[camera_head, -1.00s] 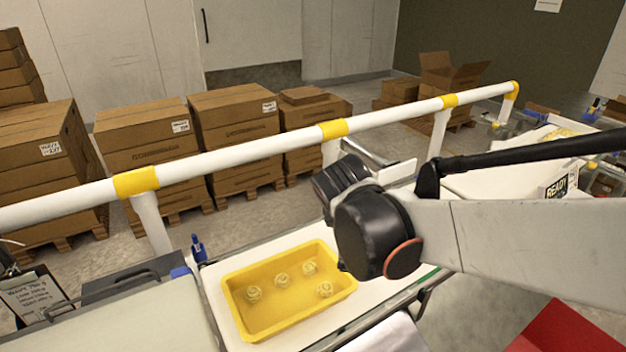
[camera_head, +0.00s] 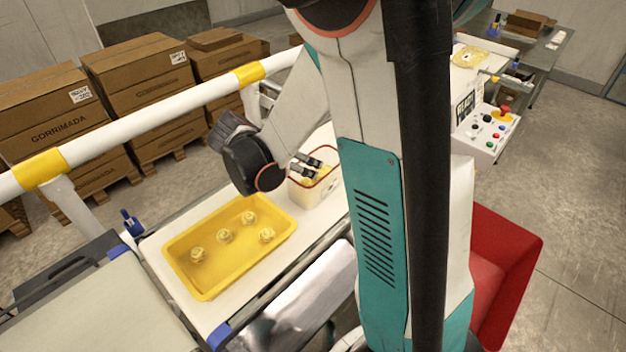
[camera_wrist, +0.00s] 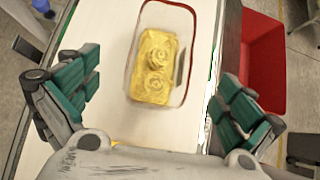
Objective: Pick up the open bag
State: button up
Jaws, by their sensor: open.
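The open bag (camera_head: 306,194) looks like a clear, pale-walled pouch with a red rim and yellow pasta nests inside. It stands on the white belt, right of the yellow tray. In the wrist view the bag (camera_wrist: 165,16) lies ahead, its open top facing the camera, with nests visible in it. My gripper (camera_head: 306,165) is over the bag's mouth in the head view, partly covering it. In the wrist view my gripper (camera_wrist: 158,72) has its fingers wide apart, one on each side of the bag, with nothing between them touching it.
A yellow tray (camera_head: 190,288) with several pasta nests sits on the belt, left of the bag. A white rail with yellow bands (camera_head: 150,114) runs behind. A red bin (camera_wrist: 263,65) stands right of the belt. A control box (camera_head: 489,140) is at the far right.

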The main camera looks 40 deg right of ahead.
jog(key=b+x, duration=0.1)
jog(key=x, duration=0.5)
jog(key=shift+s+b+x, duration=0.15)
jog(key=shift+b+x, duration=0.5)
jog(key=shift+x, duration=0.7)
jog(key=shift+s+b+x, duration=0.1)
jog(key=shift+b+x, duration=0.55)
jog(key=shift+x, duration=0.7)
jog(key=shift+c, duration=0.6)
jog(key=c, duration=1.5)
jog(key=shift+o, duration=0.2)
jog(key=shift+r, duration=0.15)
